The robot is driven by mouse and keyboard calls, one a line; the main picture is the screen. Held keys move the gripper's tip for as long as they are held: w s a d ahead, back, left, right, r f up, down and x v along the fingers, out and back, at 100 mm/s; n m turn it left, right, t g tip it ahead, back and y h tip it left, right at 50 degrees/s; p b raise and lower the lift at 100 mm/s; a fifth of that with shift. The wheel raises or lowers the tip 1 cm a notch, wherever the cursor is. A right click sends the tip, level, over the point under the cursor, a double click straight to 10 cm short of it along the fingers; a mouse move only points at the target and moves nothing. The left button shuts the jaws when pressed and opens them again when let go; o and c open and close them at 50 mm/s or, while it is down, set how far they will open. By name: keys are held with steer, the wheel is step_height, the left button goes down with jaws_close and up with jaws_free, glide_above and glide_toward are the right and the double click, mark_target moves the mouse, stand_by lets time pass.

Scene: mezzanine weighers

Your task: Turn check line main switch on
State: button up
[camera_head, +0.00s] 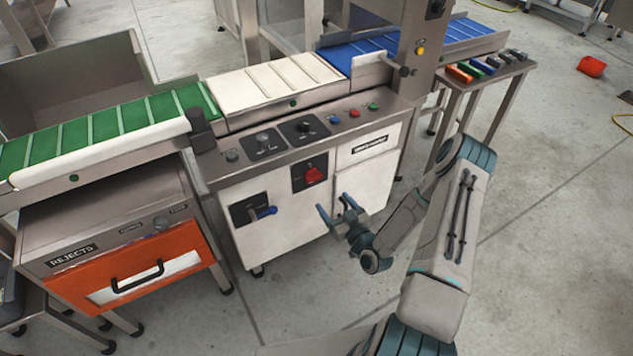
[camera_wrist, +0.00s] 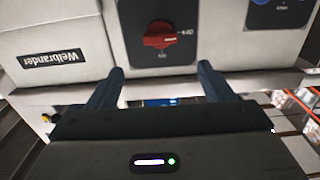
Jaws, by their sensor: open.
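The check line cabinet (camera_head: 290,235) has a white front. A red rotary switch (camera_head: 313,175) sits on a black plate in the middle of that front. It also shows in the wrist view (camera_wrist: 160,37), its knob lying roughly crosswise there; its small markings are too blurred to read surely. My gripper (camera_head: 336,208) is open and empty, in front of the cabinet, below and right of the red switch and apart from it. In the wrist view the two fingers (camera_wrist: 161,80) point toward the cabinet, with the switch beyond and between them.
A blue-handled switch (camera_head: 264,212) is lower left on the cabinet front. Dials (camera_head: 304,126) and coloured buttons (camera_head: 354,113) line the sloped panel above. An orange rejects drawer (camera_head: 130,281) stands left. Floor to the right (camera_head: 530,230) is clear.

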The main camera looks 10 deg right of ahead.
mark_target(316, 180)
steer(key=x, duration=1.1)
steer(key=shift+w+a, duration=0.15)
steer(key=shift+w, duration=0.05)
steer(key=c, duration=1)
